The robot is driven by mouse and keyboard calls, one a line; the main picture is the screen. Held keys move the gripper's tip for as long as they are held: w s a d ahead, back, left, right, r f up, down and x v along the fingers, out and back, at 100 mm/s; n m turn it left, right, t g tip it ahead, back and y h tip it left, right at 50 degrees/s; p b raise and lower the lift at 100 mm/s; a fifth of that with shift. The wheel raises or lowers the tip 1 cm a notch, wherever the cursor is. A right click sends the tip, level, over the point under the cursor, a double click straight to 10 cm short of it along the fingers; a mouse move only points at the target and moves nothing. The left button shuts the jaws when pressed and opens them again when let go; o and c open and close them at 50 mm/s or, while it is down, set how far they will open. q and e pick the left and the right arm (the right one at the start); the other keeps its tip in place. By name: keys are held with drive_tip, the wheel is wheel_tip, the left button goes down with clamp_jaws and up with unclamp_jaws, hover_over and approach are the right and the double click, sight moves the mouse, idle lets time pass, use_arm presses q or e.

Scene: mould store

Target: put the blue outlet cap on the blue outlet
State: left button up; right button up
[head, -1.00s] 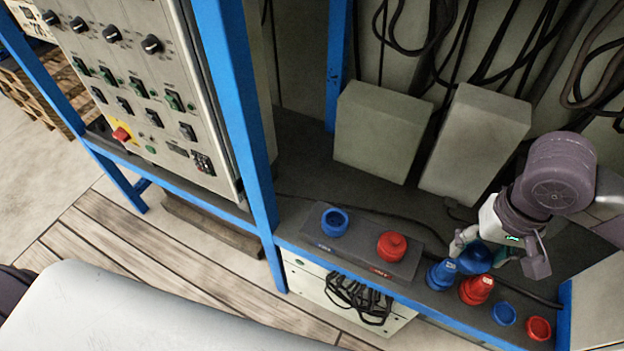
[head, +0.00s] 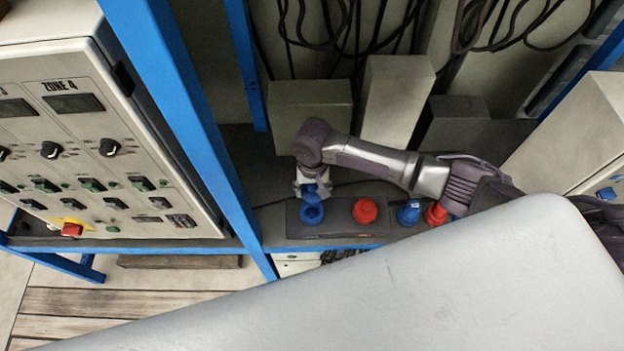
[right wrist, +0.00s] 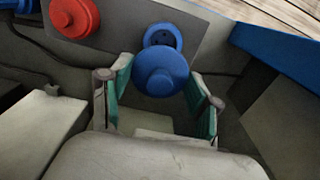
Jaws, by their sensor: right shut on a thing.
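My right gripper (head: 312,184) is shut on the blue outlet cap (head: 318,193), just behind the blue outlet (head: 311,214). The outlet is an open blue ring on the left part of a dark grey block (head: 339,226). In the right wrist view, the round blue cap (right wrist: 160,73) sits between the green-padded fingers of the gripper (right wrist: 158,85). It covers the near edge of the blue outlet (right wrist: 163,34), whose opening still shows. I cannot tell whether cap and outlet touch. My left gripper is not in view.
A red cap (head: 365,210) sits on the right part of the block. Right of it stand a blue plug (head: 408,212) and a red plug (head: 435,213). A blue post (head: 180,110) and control cabinet (head: 90,140) stand left. Grey boxes (head: 305,112) stand behind.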

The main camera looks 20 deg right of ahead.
drive_tip(key=shift+s+a+f, duration=0.15)
drive_tip(key=shift+s+f, duration=0.1)
drive_tip(key=shift+f, duration=0.15)
drive_tip(key=shift+a+f, duration=0.1)
drive_tip(key=shift+f, duration=0.25)
drive_tip(key=shift+w+f+b, duration=0.1)
drive_tip(key=shift+f+b, duration=0.6)
drive_tip(key=shift+b, duration=0.25)
wheel_tip(320, 180, down, 3)
drive_tip(key=b, duration=0.3)
drive_tip(key=shift+r, duration=0.2)
drive_tip(key=shift+f+b, duration=0.2)
drive_tip(key=shift+b, duration=0.2)
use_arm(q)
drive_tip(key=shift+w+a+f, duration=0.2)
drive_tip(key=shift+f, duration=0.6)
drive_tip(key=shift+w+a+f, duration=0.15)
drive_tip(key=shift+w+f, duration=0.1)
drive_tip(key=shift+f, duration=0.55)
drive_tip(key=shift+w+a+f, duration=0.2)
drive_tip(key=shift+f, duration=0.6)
use_arm(e)
drive_tip(key=shift+f, duration=0.45)
use_arm(q)
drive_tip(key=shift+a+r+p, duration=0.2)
drive_tip(key=shift+p, duration=0.1)
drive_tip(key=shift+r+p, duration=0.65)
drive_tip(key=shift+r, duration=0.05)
